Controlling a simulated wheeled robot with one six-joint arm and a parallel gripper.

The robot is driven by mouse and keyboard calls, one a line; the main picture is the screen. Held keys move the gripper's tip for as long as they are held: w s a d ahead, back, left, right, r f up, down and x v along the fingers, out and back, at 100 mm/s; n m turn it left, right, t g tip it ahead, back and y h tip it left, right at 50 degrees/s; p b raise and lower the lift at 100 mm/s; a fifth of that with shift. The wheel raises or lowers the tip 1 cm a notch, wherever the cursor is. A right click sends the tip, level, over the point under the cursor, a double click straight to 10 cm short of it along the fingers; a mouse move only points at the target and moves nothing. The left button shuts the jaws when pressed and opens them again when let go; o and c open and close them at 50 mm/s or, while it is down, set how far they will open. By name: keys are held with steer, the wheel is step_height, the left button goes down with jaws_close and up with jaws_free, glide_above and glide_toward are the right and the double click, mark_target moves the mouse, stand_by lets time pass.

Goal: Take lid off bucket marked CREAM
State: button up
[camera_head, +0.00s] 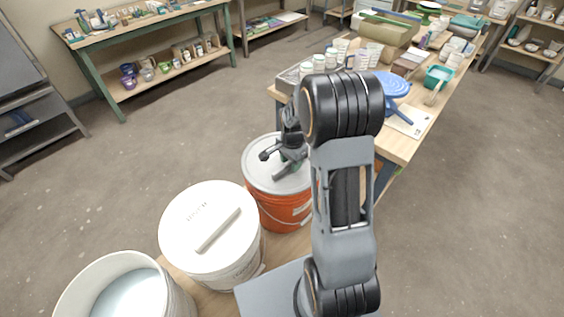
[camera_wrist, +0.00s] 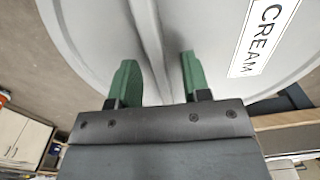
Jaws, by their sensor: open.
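The bucket marked CREAM is the orange bucket (camera_head: 283,212) with a grey lid (camera_head: 258,147), standing in the middle of the head view. In the wrist view the grey lid (camera_wrist: 90,25) fills the top, with a white CREAM label (camera_wrist: 264,35) at right. A raised grip bar (camera_wrist: 152,40) crosses the lid. My gripper (camera_head: 272,166) is over this lid, pointing down. In the wrist view my gripper (camera_wrist: 160,78) is open, its green-padded fingers on either side of the bar with gaps showing. Whether the fingertips touch the lid, I cannot tell.
A white bucket (camera_head: 215,270) with a white lid and bar stands at left front. An open white bucket (camera_head: 85,290) with pale contents is at bottom left. A cluttered worktable (camera_head: 400,148) with a blue wheel (camera_head: 392,84) is behind at right. The floor at left is clear.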

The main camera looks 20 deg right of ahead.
steer(key=shift+f, duration=0.25)
stand_by(0.5)
steer(key=shift+c, duration=0.4)
jaws_close()
